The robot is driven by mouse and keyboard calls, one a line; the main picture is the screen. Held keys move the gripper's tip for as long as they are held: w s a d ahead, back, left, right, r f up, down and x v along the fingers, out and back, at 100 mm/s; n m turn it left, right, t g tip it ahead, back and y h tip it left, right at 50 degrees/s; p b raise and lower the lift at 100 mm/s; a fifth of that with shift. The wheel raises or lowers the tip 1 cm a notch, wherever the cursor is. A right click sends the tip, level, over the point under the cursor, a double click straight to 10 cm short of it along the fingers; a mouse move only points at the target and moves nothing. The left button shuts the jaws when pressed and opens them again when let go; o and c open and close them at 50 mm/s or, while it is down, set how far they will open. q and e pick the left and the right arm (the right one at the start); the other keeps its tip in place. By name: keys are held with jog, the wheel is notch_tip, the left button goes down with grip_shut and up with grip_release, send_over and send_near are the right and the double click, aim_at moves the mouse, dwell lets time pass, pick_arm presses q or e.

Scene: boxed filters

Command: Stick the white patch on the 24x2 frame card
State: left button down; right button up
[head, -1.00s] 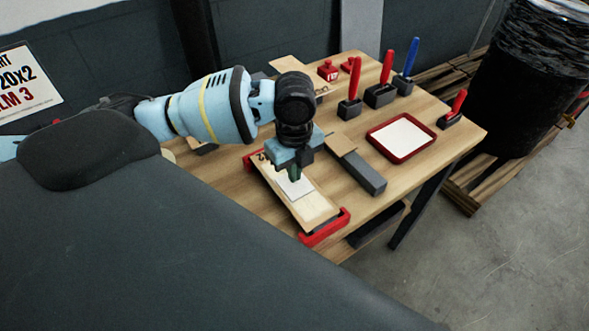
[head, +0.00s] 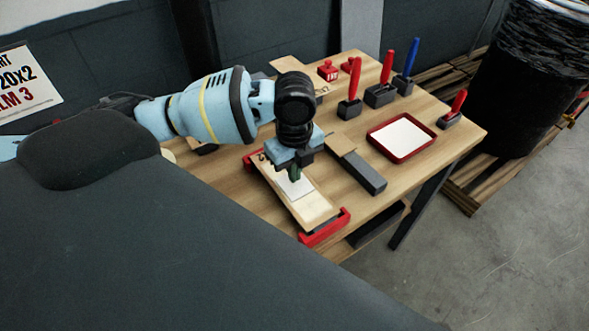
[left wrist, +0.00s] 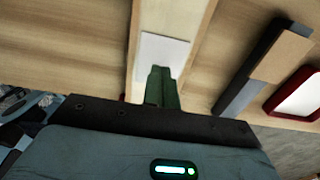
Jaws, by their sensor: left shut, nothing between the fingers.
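The white patch (head: 297,187) lies flat on a wooden frame card (head: 309,208) that rests in a red holder (head: 325,228) on the table. The patch also shows in the left wrist view (left wrist: 164,48), squarely across the card (left wrist: 200,22). My left gripper (head: 294,176) is shut and empty, its green fingertips just over or touching the patch near its end; I cannot tell which. In the left wrist view the fingers (left wrist: 161,88) cover the near edge of the patch. Writing on the card is mostly hidden by the gripper. My right gripper is not in view.
A red tray (head: 403,137) with a white sheet is at right. A dark block with a wooden piece (head: 357,165) lies between. Red and blue handled tools (head: 384,85) stand in dark holders behind. Another wooden card (head: 292,65) lies at the back. A black bin (head: 508,90) stands beyond the table.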

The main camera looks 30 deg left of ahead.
pick_arm(q)
jog(key=shift+f, duration=0.5)
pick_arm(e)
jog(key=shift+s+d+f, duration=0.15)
pick_arm(q)
jog(key=shift+f, duration=0.45)
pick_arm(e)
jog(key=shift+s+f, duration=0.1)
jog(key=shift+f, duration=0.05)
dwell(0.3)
pick_arm(q)
jog(key=shift+s+f, duration=0.15)
jog(key=shift+f, duration=0.05)
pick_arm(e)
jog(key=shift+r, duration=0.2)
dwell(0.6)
pick_arm(q)
jog(key=shift+s+f, duration=0.1)
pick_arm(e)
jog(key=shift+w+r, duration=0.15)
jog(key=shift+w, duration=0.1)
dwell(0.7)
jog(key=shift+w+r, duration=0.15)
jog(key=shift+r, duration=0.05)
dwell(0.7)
pick_arm(q)
jog(key=shift+p, duration=0.3)
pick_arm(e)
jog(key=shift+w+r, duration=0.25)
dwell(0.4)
